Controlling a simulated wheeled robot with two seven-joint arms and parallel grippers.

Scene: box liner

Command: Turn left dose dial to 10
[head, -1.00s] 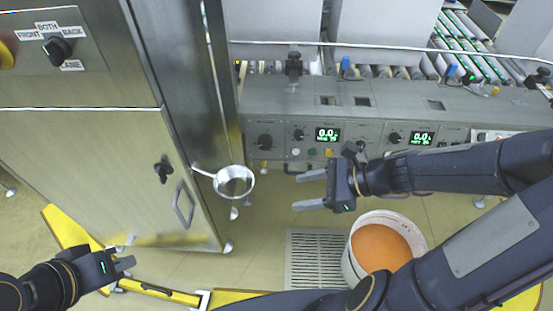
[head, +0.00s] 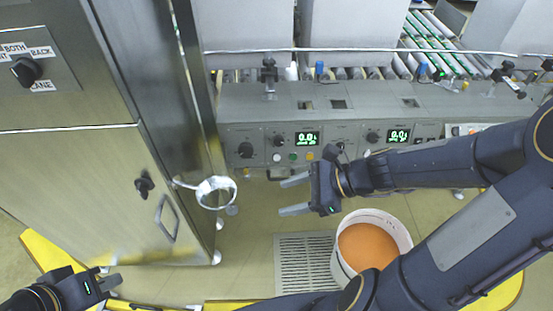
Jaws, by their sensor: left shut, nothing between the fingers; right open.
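The grey control panel (head: 343,146) has a left display (head: 307,139) and a right display (head: 398,135), both green and reading about 0.0. A small black dial (head: 278,140) sits just left of the left display, and a larger black knob (head: 245,150) is further left. Another dial (head: 372,137) sits left of the right display. Which one is the left dose dial I cannot read from labels. My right gripper (head: 285,197) is open and empty, below and in front of the panel, fingers pointing left. My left gripper (head: 114,284) is shut and empty at the bottom left, far from the panel.
A steel cabinet (head: 75,190) with a ring-shaped fitting (head: 216,192) stands at left, beside the panel. A white bucket (head: 403,238) of orange material stands on the floor below my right arm, next to a floor grate (head: 303,262). A roller conveyor (head: 440,45) runs behind.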

